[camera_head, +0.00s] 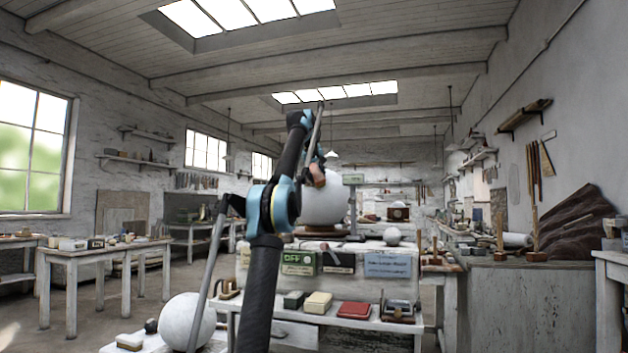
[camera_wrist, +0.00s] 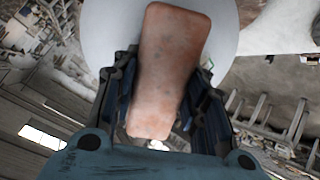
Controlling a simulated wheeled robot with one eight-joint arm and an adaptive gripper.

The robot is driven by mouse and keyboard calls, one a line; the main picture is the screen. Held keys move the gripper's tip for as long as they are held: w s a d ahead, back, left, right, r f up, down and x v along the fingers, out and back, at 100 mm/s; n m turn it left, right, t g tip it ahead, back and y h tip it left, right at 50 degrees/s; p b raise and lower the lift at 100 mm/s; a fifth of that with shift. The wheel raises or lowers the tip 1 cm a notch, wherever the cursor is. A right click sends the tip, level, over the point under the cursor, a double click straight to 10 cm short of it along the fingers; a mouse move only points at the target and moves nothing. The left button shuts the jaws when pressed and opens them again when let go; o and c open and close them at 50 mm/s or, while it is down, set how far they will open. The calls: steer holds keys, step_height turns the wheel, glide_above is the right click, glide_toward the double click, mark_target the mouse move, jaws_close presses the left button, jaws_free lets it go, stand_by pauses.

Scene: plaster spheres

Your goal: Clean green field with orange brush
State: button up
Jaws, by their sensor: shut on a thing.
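My gripper (camera_wrist: 166,85) is shut on an orange-brown block (camera_wrist: 168,62) with rounded corners, seemingly the orange brush. In the head view the gripper (camera_head: 313,163) and the orange block (camera_head: 319,176) are at the upper front of a large white sphere (camera_head: 325,206). The sphere (camera_wrist: 108,35) also shows behind the block in the wrist view. I cannot tell whether block and sphere touch. No green patch shows on the visible part of the sphere; my arm and the block hide part of it.
The sphere rests on a brown round base (camera_head: 328,235) on the bench. Another white sphere (camera_head: 180,322) is at lower left. Floor shows open at left.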

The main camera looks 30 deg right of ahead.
mark_target(313, 176)
steer(key=shift+s+f, duration=1.55)
steer(key=shift+w+r, duration=0.1)
steer(key=shift+w+r, duration=1.45)
steer(key=shift+w, duration=0.05)
steer(key=shift+s, duration=0.1)
steer(key=shift+s+a+f, duration=0.2)
steer(key=shift+s, duration=0.35)
steer(key=shift+s+a+f, duration=0.15)
steer(key=shift+s, duration=0.4)
steer(key=shift+w+a+f+t+h, duration=0.2)
steer(key=shift+a+f+t+h, duration=0.6)
steer(key=shift+f+h, duration=0.15)
